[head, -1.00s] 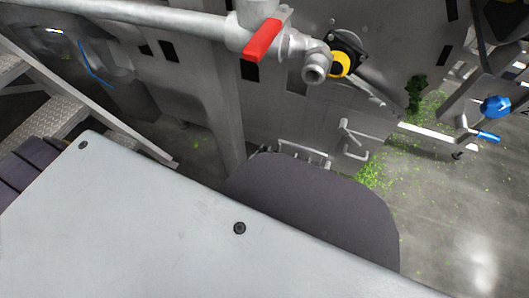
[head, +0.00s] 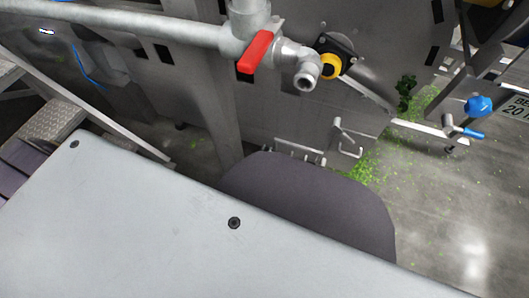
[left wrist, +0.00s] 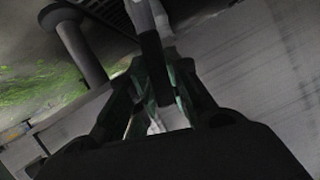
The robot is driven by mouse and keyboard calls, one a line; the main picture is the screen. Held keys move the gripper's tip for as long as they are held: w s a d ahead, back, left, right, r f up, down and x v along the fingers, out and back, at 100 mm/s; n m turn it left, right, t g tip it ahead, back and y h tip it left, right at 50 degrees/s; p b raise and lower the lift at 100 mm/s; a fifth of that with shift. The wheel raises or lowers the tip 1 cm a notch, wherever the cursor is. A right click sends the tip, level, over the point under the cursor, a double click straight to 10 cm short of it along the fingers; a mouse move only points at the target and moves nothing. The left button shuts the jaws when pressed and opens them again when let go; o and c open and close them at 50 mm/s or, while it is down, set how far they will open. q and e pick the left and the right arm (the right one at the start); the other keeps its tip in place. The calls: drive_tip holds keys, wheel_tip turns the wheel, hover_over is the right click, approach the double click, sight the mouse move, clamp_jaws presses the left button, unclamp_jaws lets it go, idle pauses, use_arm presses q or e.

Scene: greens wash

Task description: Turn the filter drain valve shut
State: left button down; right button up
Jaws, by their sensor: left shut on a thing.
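In the left wrist view, my left gripper (left wrist: 162,82) is shut around a dark lever-like handle (left wrist: 153,65). A pale metal fitting (left wrist: 145,15) joins the handle's far end. I cannot tell from the frames how far the handle is turned. In the head view, neither gripper can be made out. A valve with a red lever (head: 255,52) sits on a grey metal pipe (head: 130,22), with an open elbow outlet (head: 306,78) beside it. My right gripper is not in view.
A yellow and black fitting (head: 331,63) is on the machine panel behind the outlet. A blue-handled valve (head: 479,106) stands at the right. Green leaf bits lie on the floor (head: 440,200). Metal steps (head: 50,122) are at the left.

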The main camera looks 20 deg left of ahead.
use_arm(q)
drive_tip(key=c, duration=1.3)
unclamp_jaws()
drive_tip(key=shift+a, duration=0.1)
